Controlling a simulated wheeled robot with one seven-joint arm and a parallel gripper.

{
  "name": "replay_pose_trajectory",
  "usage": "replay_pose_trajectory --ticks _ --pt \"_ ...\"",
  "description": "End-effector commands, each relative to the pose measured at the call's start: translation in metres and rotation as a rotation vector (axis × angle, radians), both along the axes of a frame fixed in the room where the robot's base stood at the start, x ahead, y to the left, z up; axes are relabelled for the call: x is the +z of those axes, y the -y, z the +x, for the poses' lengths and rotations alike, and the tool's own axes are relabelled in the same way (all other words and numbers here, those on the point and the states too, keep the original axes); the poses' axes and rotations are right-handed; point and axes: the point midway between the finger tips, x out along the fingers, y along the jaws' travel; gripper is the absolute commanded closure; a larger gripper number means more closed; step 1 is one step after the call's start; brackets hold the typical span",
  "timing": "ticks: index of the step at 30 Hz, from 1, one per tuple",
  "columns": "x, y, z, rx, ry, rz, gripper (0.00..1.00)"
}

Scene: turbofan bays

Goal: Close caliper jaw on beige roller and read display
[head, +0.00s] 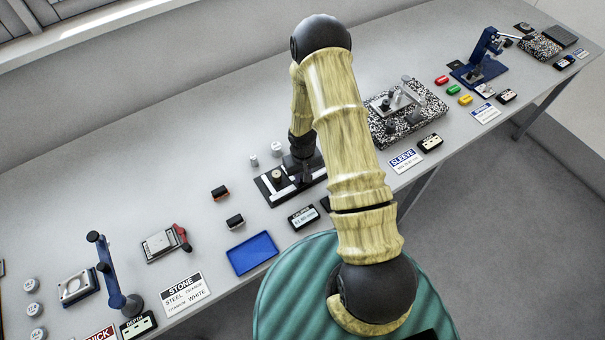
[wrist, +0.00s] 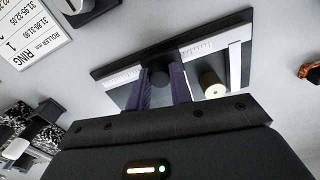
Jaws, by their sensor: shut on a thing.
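The caliper (head: 263,188) is a dark plate with white scale strips, lying on the bench. It also shows in the wrist view (wrist: 120,77). The beige roller (head: 277,175) stands upright on it, and in the wrist view the roller (wrist: 212,86) is right of my fingers, beside a white bar (wrist: 235,65). My gripper (head: 306,178) is down at the caliper. In the wrist view its purple fingers (wrist: 161,90) are shut on the dark jaw knob (wrist: 160,77), apart from the roller. The display (head: 303,217) shows digits too small to read surely.
Two grey rollers (head: 265,155) stand behind the caliper. A blue tray (head: 252,253) and small dark blocks (head: 235,221) lie to the left. A speckled granite plate (head: 425,118) is to the right. A roller ring label (wrist: 32,32) shows in the wrist view.

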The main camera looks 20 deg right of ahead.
Motion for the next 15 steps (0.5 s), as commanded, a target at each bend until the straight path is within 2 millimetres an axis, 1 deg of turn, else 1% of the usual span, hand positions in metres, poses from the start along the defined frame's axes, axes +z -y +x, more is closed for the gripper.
replay_pose_trajectory --ticks 2,9,15 --pt "-0.001 -0.004 -0.001 0.002 0.0 0.0 1.0" --pt "-0.001 -0.027 -0.007 0.003 0.0 0.0 1.0" --pt "0.001 -0.028 -0.008 0.0 0.0 0.001 1.0"
